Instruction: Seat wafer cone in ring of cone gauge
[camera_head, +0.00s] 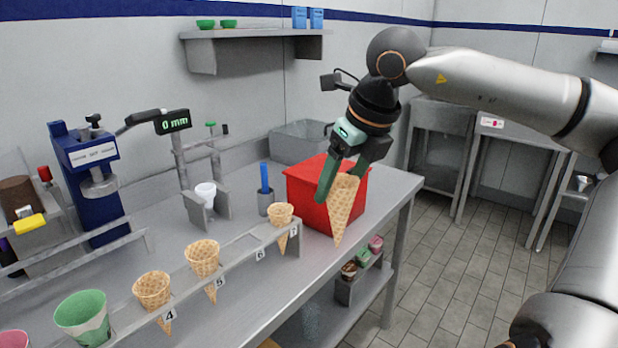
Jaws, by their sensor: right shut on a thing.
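My right gripper (348,170) is shut on a wafer cone (342,212), tan with a waffle pattern, its tip pointing down. The cone is in front of a red bin (312,192), and I cannot tell how far apart they are. The gauge with a dark display (173,122) reading "0 mm" stands at the back left of the bench, on a grey post. Its ring is not clearly seen; a white cup-like piece (205,192) sits in a grey bracket near the post. My left gripper is not in view.
A metal rack (228,268) along the bench front holds more cones (203,257) in numbered slots; slot 6 looks empty. A blue machine (92,185) stands at left. A grey holder with a blue stick (265,180) stands near the red bin. Floor (480,250) is open at right.

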